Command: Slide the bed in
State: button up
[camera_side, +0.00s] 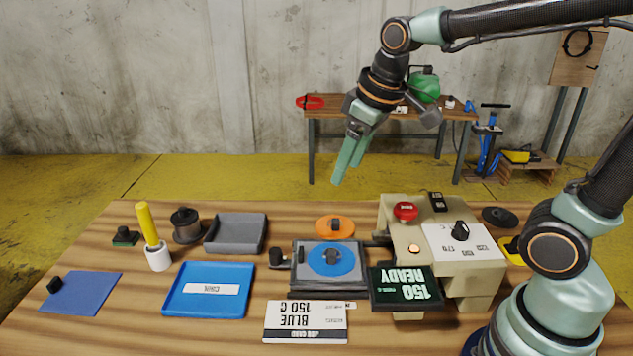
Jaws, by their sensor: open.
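The bed (299,276) is a grey plate on the table, extending to the left of the beige machine (396,237). A blue disc (331,259) with a dark grip on top lies on the bed. A dark knob (277,257) sticks out at the bed's left end. My gripper (348,173) is open and empty. It hangs in the air above and behind the bed, its pale green fingers pointing down, touching nothing. The joint between bed and machine is partly hidden behind the dark display.
The dark display (405,287) reads 150 READY, upside down. A red button (405,211) and a black dial (460,230) top the machine. An orange disc (334,228) lies behind the bed. A job card (306,321), blue tray (209,290) and grey tray (236,234) are nearby.

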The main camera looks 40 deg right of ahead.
jog(key=w+a+f+n+g, duration=0.2)
jog(key=w+a+f+n, duration=0.15)
jog(key=w, duration=0.45)
jog(key=n+g, duration=0.2)
jog(key=n, duration=0.1)
send_over(276, 251)
notch_tip(276, 251, down, 8)
notch_tip(276, 251, down, 12)
jog(key=shift+w, duration=0.1)
grip_shut()
dwell(1.0)
